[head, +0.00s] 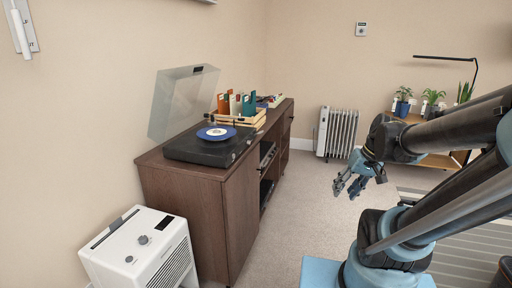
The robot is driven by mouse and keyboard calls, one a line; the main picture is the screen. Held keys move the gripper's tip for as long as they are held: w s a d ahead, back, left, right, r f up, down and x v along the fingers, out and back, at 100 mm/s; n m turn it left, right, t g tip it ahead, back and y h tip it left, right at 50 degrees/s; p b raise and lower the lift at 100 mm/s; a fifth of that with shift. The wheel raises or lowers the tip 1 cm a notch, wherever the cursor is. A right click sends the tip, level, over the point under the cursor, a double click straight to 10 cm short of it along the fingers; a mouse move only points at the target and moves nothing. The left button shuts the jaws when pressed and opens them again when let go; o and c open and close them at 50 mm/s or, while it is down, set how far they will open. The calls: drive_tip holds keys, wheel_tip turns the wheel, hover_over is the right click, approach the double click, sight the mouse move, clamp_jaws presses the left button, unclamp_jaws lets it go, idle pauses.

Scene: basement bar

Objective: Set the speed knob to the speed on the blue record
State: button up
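A black record player (190,151) stands on top of a brown wooden cabinet (160,180), with its clear lid (183,97) raised. A blue record (232,133) with a white label lies on its platter. The print on the label is too small to read. I cannot make out a speed knob on the player. My gripper (352,190) hangs in the air to the right of the cabinet, well apart from the player. Its fingers are spread and nothing is between them.
A white heater or dehumidifier (122,262) with knobs on top stands at the cabinet's near end. A wooden crate of records (259,121) sits behind the player. A white radiator (341,131) and a plant shelf (437,162) stand farther back. Carpet (285,215) right of the cabinet is clear.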

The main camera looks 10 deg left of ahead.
drive_tip(key=w+a+r+n+y, duration=0.35)
drive_tip(key=w+a+y, duration=0.35)
drive_tip(key=w+a, duration=0.6)
drive_tip(key=n+g+y, duration=0.2)
drive_tip(key=n+y, duration=0.4)
drive_tip(key=y, duration=0.1)
approach(249, 143)
drive_tip(key=w+a+f, duration=0.1)
drive_tip(key=a, duration=0.6)
drive_tip(key=shift+t, duration=0.3)
drive_tip(key=shift+a, duration=0.15)
drive_tip(key=shift+c, duration=0.4)
clamp_jaws()
